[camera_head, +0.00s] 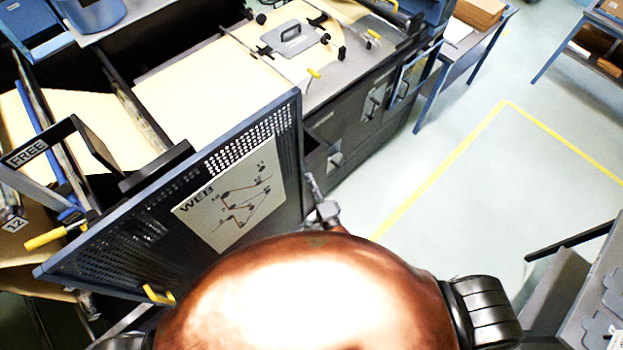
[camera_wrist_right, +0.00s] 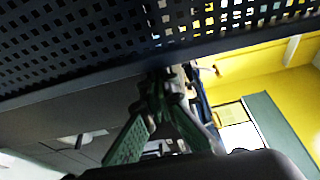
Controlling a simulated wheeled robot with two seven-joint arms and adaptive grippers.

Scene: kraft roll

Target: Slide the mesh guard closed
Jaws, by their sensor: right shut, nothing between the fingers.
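The mesh guard (camera_head: 120,240) is a dark perforated panel in a blue frame, with a pale "WEB" diagram plate (camera_head: 228,205) and a yellow handle (camera_head: 158,295) low on it. It stands at an angle before the machine, and pale web shows uncovered behind it. My right gripper (camera_head: 318,190) is at the guard's right edge in the head view, partly hidden by my copper-coloured body. In the right wrist view, the gripper (camera_wrist_right: 165,78) has its green-padded fingers meeting at the tips, empty, close to the guard's edge (camera_wrist_right: 110,77). I cannot tell whether they touch. My left gripper does not show.
A "FREE" sign frame (camera_head: 30,152) and a yellow-handled lever (camera_head: 45,239) are left of the guard. The machine's deck (camera_head: 365,60) carries a plate and yellow-tipped levers. Open floor (camera_head: 470,220) with yellow lines lies to the right; a grey cart (camera_head: 590,300) stands lower right.

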